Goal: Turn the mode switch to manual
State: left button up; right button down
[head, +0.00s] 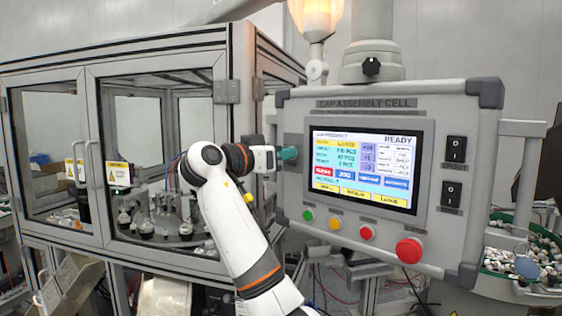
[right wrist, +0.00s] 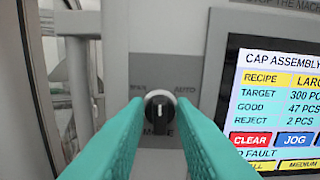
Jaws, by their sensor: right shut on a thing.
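The mode switch (right wrist: 159,111) is a round black knob with a white mark, on a grey plate left of the screen in the right wrist view. Its mark points about straight up. "AUTO" reads at its upper right; the label at its upper left is partly covered by a finger, as is the one below. My right gripper (head: 288,154) has teal fingers and reaches the panel's left side from the left. In the right wrist view its fingertips (right wrist: 159,104) are shut on the knob's two sides. The head view does not show the knob. My left gripper is not in view.
The panel's lit screen (head: 365,165) reads "READY". Below it are green, yellow and red buttons and a big red mushroom button (head: 409,250). Two black rocker switches (head: 454,170) sit at the right. A glazed machine cabinet (head: 120,150) stands close on the left.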

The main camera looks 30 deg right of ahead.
jog(key=shift+n+b, duration=0.6)
jog(key=shift+n, duration=3.6)
jog(key=shift+w+r, duration=0.1)
jog(key=c, duration=1.3)
grip_release()
jog(key=shift+o, duration=0.2)
jog(key=shift+a, duration=0.1)
jog(key=b+v, duration=0.5)
jog(key=v, duration=0.7)
